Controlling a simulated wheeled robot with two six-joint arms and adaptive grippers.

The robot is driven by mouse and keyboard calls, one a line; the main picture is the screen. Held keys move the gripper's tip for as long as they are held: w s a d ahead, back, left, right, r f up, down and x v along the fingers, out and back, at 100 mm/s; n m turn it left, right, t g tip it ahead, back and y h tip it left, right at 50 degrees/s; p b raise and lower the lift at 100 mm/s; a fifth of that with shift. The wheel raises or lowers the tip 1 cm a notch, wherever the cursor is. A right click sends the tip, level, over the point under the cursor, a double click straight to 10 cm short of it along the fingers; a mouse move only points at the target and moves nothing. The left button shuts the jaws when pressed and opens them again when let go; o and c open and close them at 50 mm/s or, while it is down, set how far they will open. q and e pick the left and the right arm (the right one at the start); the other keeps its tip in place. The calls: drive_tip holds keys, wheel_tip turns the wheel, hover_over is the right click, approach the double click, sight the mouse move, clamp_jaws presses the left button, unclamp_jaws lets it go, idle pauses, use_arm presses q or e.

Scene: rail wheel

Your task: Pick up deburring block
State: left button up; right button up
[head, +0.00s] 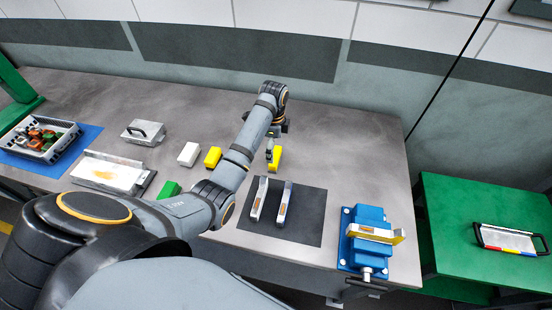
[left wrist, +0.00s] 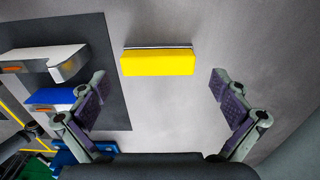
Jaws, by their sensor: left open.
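A yellow block with a thin grey layer along one side, which looks like the deburring block (head: 275,158), lies on the grey bench under my left gripper. In the left wrist view the same yellow block (left wrist: 158,63) lies ahead of the gap between the fingers, apart from both. My left gripper (left wrist: 160,88) is open and empty, with a finger on each side. In the head view the left gripper (head: 271,145) points down by the block and partly hides it. My right gripper does not show.
Two metal pieces lie on a dark mat (head: 310,216) in front of the block. A blue vise (head: 370,216) holds a metal part at right. The bench behind the gripper is clear.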

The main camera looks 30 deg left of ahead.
sight(275, 156)
use_arm(q)
drive_tip(key=shift+s+d+f+p, duration=0.1)
drive_tip(key=shift+d+f+p, duration=0.05)
drive_tip(key=shift+f+p, duration=0.35)
drive_tip(key=shift+s+d+f+p, duration=0.1)
drive_tip(key=shift+f+p, duration=0.25)
drive_tip(key=shift+f, duration=0.25)
wheel_tip(275, 156, down, 3)
drive_tip(key=shift+w+r, duration=0.1)
drive_tip(key=shift+r, duration=0.1)
drive_tip(key=c, duration=1)
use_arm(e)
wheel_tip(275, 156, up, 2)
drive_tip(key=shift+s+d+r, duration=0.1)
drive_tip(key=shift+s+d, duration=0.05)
use_arm(q)
drive_tip(key=shift+r, duration=0.1)
